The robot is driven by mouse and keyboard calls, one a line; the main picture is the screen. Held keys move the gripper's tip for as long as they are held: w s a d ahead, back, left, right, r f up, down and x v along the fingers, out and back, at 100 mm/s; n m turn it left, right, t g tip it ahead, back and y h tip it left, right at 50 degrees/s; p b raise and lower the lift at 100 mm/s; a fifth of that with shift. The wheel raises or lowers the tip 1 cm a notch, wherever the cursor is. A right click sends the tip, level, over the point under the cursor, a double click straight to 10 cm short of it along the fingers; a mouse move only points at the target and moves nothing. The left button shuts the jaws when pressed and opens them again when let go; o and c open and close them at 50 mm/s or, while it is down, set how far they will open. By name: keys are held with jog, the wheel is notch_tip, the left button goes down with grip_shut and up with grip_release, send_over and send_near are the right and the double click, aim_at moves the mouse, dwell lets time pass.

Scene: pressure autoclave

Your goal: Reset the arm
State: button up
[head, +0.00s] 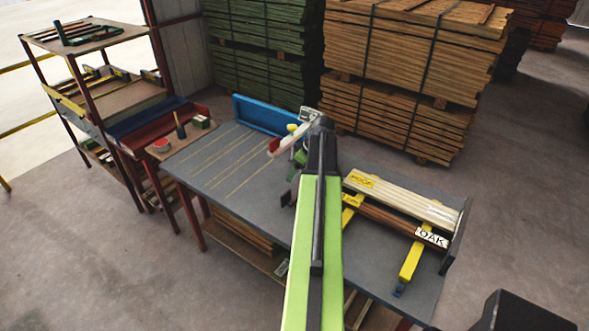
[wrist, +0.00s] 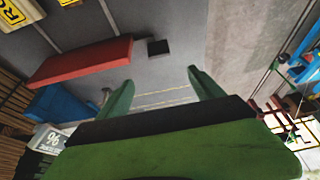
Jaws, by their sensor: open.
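My green arm reaches up from the bottom of the head view over the grey worktable (head: 215,180). My gripper (head: 299,158) is mostly hidden behind the arm there, with only a bit of green showing over the table. In the wrist view my gripper (wrist: 160,76) shows two green fingers spread apart. Nothing is between them; the grey tabletop lies beyond. A red block (wrist: 82,60) is left of the fingers, and a small black square (wrist: 158,47) is just past their tips.
On the table's right lie pale boards (head: 405,200) and yellow clamps (head: 411,261) by an OAK label (head: 431,237). A blue rail (head: 265,115) stands at the back edge. A shelf rack (head: 110,95) is at left, lumber stacks (head: 405,60) behind. The table's left half is largely clear.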

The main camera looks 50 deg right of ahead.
jog(key=shift+f, duration=0.1)
dwell(0.3)
jog(key=w+a+f+n+y+b, duration=0.1)
jog(key=w+a+n, duration=0.1)
jog(key=w+a, duration=0.6)
jog(key=w+a+f+n+g+b, duration=0.15)
jog(key=w+a, duration=0.35)
jog(key=a, duration=0.6)
jog(key=w+a+n+t+y, duration=0.1)
jog(key=w+a+n, duration=0.1)
jog(key=w+a, duration=0.6)
jog(key=s+a+f+n+g+b, duration=0.1)
jog(key=a, duration=1.2)
jog(key=s+a+f+n+g+b, duration=0.1)
jog(key=s+a+f+g, duration=0.1)
jog(key=a, duration=1.1)
jog(key=s+a+m+g+h, duration=0.1)
jog(key=s+a+m+h, duration=0.1)
jog(key=s+a+m, duration=0.2)
jog(key=s+m, duration=0.3)
jog(key=shift+s+f+m, duration=0.25)
jog(key=shift+m, duration=0.1)
